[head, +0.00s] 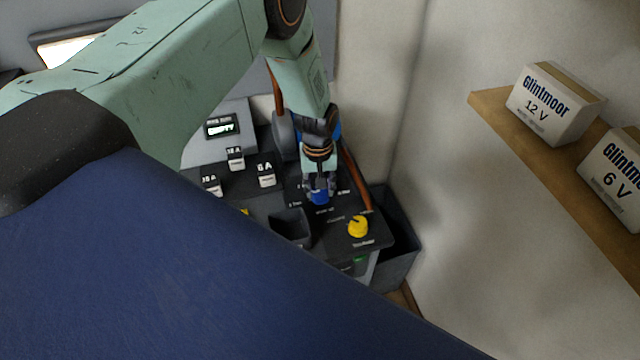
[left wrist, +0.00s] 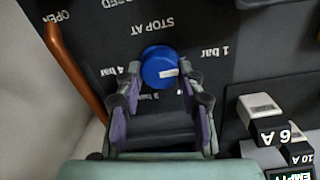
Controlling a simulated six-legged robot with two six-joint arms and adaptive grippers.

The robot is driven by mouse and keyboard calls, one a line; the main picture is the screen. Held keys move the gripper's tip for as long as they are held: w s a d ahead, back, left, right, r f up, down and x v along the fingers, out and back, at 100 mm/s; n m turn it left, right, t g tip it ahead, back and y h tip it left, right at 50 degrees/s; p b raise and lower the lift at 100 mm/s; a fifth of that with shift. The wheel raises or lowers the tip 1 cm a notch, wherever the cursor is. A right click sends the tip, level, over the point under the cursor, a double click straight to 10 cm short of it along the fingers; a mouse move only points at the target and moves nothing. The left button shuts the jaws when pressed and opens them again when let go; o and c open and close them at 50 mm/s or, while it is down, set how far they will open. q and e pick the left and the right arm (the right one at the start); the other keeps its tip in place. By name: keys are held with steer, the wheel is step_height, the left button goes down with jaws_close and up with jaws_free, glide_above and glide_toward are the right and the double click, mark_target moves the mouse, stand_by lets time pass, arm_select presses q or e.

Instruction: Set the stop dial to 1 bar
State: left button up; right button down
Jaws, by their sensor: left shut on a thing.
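The blue stop dial (head: 320,198) sits on the dark panel; it also shows in the left wrist view (left wrist: 158,64) under the words "STOP AT". Its white mark points to the right in that view, a little below the "1 bar" label (left wrist: 218,52). The "4 bar" label (left wrist: 128,72) is left of the dial, and "3 bar" is partly covered below it. My left gripper (head: 319,188) reaches down onto the dial, its fingers (left wrist: 158,88) at either side, shut on it. My right gripper is in neither view.
A yellow knob (head: 358,227) stands on the panel near the dial. Fuse-like blocks, among them "6 A" (head: 267,175), and a display reading "EMPTY" (head: 221,127) are to the left. An orange-brown pipe (left wrist: 75,72) runs close by. A shelf (head: 545,150) bears boxes at right.

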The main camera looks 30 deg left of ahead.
arm_select(q)
steer(key=o, duration=1.2)
steer(key=shift+c, duration=0.2)
steer(key=shift+r, duration=0.1)
step_height(320, 180, up, 12)
steer(key=shift+a, duration=0.2)
steer(key=shift+s, duration=0.2)
